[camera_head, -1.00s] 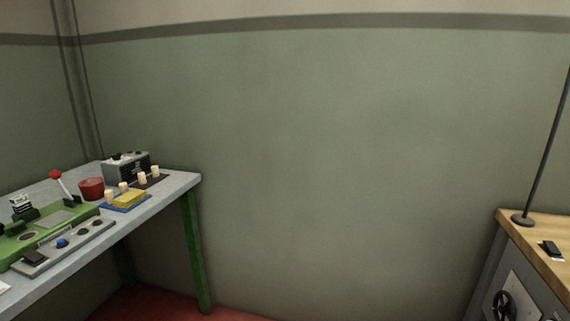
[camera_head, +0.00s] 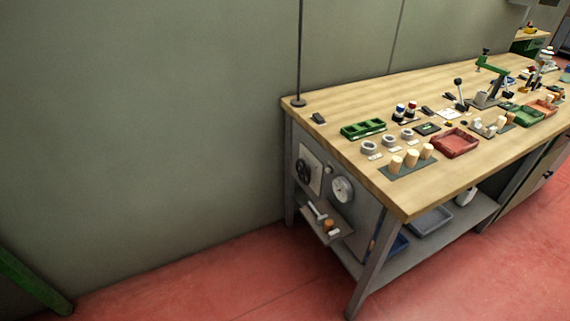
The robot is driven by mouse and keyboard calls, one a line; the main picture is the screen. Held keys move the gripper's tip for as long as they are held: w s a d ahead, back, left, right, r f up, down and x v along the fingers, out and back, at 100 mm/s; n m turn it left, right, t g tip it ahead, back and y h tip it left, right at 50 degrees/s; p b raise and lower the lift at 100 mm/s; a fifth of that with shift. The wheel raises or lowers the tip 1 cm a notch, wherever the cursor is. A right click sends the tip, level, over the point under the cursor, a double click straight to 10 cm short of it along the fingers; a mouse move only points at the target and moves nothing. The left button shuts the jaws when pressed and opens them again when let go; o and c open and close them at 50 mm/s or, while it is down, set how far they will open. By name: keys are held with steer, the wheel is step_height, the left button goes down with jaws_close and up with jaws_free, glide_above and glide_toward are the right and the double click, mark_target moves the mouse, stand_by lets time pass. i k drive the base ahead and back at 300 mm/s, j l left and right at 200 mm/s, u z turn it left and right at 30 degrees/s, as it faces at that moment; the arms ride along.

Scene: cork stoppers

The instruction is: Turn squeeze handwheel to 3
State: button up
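A dark handwheel (camera_head: 304,171) is mounted on a pale plate on the left end panel of the wooden-topped workbench (camera_head: 350,103). A round white dial gauge (camera_head: 342,189) sits to the right of the handwheel on the same panel. The handwheel is small in this view, and I cannot read any number or its setting. My gripper is not in view.
Below the handwheel, a small shelf (camera_head: 327,225) juts from the bench end with small items on it. The benchtop holds corks, rings and trays, including a red tray (camera_head: 455,143). Red floor (camera_head: 230,285) lies clear in front. A green table leg (camera_head: 32,282) stands at lower left.

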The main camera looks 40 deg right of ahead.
mark_target(305, 171)
steer(key=i+j, duration=0.3)
steer(key=i, duration=0.15)
steer(key=i+j, duration=0.25)
steer(key=i, duration=0.15)
steer(key=i+j, duration=0.3)
steer(key=i, duration=0.15)
steer(key=i+j+z, duration=0.85)
steer(key=i+j, duration=0.15)
steer(key=j, duration=0.25)
steer(key=z, duration=0.45)
